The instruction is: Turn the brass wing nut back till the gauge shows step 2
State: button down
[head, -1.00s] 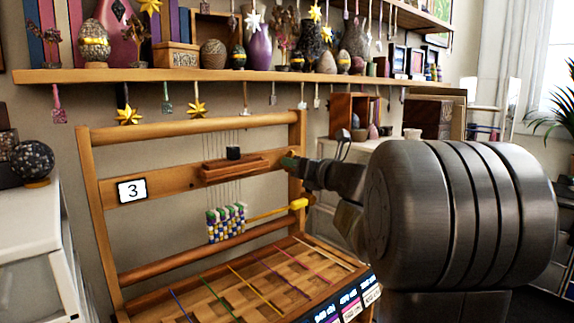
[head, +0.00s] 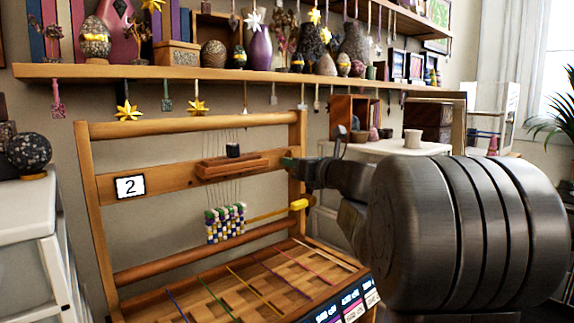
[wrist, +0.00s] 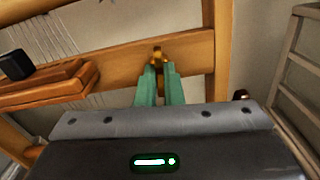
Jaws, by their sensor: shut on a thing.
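The gauge (head: 130,187) is a white card with a dark frame on the left of the loom's wooden crossbar, and it reads 2. The brass wing nut (wrist: 158,55) sits on the right part of the crossbar, between the tips of my gripper's green fingers (wrist: 158,70) in the wrist view. My gripper (head: 289,163) is shut on it at the right end of the crossbar in the head view. There the arm and fingers hide the nut. The loom frame (head: 92,215) stands upright with threads and a strip of beadwork (head: 225,222) hanging in it.
A wooden shuttle-like block (head: 230,166) with a black piece on it lies at the crossbar, left of my gripper. A yellow-tipped rod (head: 299,204) sticks out below my gripper. A divided bead tray (head: 245,290) fills the loom's base. A shelf (head: 200,73) with hanging ornaments runs above.

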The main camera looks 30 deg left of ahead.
jog(key=shift+n+b, duration=0.8)
jog(key=shift+b, duration=0.3)
jog(key=c, duration=1.2)
grip_release()
jog(key=shift+c, duration=0.2)
jog(key=shift+d, duration=0.15)
jog(key=shift+s+d, duration=0.2)
jog(key=shift+d, duration=0.25)
jog(key=shift+s+d+b, duration=0.25)
jog(key=shift+d+b, duration=0.15)
jog(key=shift+d, duration=0.25)
